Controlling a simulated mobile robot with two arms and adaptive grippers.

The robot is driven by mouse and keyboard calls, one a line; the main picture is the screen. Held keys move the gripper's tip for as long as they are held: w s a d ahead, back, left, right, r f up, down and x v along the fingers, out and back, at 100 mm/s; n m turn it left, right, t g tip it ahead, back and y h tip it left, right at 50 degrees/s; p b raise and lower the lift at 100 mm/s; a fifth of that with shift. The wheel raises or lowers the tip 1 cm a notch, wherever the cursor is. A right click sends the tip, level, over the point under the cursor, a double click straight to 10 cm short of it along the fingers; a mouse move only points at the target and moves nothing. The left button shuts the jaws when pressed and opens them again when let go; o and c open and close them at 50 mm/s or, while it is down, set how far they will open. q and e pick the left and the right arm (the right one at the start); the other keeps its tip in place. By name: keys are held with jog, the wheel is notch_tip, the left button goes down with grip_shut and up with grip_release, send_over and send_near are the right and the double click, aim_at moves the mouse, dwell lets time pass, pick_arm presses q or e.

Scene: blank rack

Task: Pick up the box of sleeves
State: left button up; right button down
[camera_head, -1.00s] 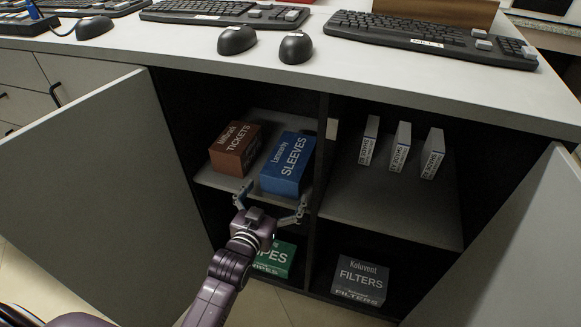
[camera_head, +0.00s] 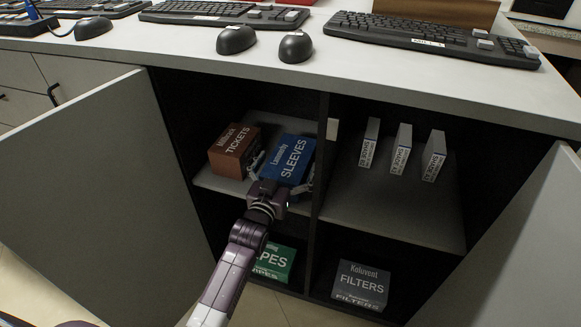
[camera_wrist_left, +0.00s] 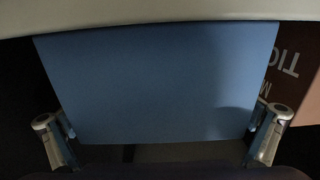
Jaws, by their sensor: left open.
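The blue box of sleeves (camera_head: 290,158) lies on the upper left shelf of the open cabinet. My left gripper (camera_head: 282,170) reaches in from the front. It is open, with one finger on each side of the box's near end. In the left wrist view the blue box (camera_wrist_left: 160,85) fills the middle, and the open fingers of the left gripper (camera_wrist_left: 160,135) stand at its two lower corners. I cannot tell whether the fingers touch the box. My right gripper is not in view.
A brown tickets box (camera_head: 236,150) stands close to the left of the blue box. A dark divider (camera_head: 322,150) is on the right. The countertop (camera_head: 330,75) overhangs the shelf. Green (camera_head: 274,262) and grey filters (camera_head: 360,284) boxes sit below. Open doors (camera_head: 95,180) flank the cabinet.

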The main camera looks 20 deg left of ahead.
pick_arm(q)
jog(key=shift+w, duration=0.25)
jog(key=shift+c, duration=0.6)
jog(key=c, duration=1.3)
jog(key=shift+r, duration=0.15)
jog(key=shift+c, duration=0.6)
